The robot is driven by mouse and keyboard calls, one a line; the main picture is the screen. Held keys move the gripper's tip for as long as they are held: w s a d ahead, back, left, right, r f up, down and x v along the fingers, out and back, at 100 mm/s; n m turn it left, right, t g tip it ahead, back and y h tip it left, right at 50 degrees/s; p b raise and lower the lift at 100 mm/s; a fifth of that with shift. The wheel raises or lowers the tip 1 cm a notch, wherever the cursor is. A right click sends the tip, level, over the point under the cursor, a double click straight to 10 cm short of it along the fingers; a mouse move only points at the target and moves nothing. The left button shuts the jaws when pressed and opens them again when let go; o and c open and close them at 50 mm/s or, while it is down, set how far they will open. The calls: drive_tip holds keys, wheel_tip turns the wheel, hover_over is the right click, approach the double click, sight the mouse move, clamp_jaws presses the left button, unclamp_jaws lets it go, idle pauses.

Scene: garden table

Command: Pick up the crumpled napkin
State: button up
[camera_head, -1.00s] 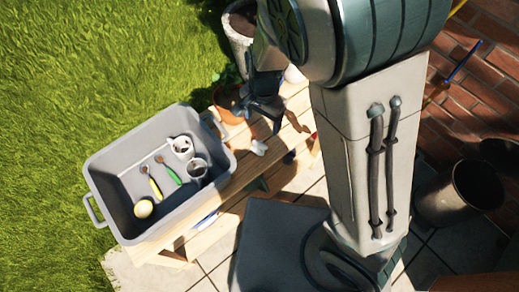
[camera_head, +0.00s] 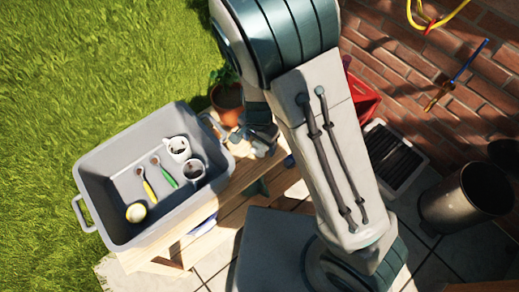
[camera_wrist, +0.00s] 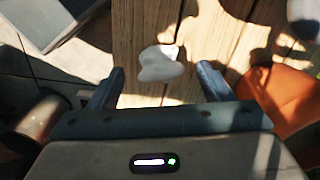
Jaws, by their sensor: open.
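The crumpled napkin (camera_wrist: 160,68) is a small white lump on the wooden planks of the bench in the wrist view. My gripper (camera_wrist: 161,76) is open, with one finger to the left of the napkin and one to the right in the picture. The fingers look apart from it, and their height above the planks is hard to tell. In the head view my gripper (camera_head: 262,132) is over the bench beside the grey tub; I cannot make out the napkin clearly there.
The grey tub (camera_head: 88,170) holds cups, two brushes and a round yellowish item. A terracotta pot (camera_head: 228,105) with a plant stands close behind my gripper; orange pottery (camera_wrist: 285,98) is right of the fingers in the wrist view. A dark bin (camera_head: 455,205) stands on the paving at right.

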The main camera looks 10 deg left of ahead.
sight(259, 146)
wheel_tip(259, 146, down, 3)
drive_tip(key=shift+f+b, duration=0.1)
drive_tip(key=shift+b, duration=0.3)
drive_tip(key=shift+c, duration=0.3)
drive_tip(key=c, duration=1)
drive_tip(key=shift+o, duration=0.2)
drive_tip(key=shift+r, duration=0.2)
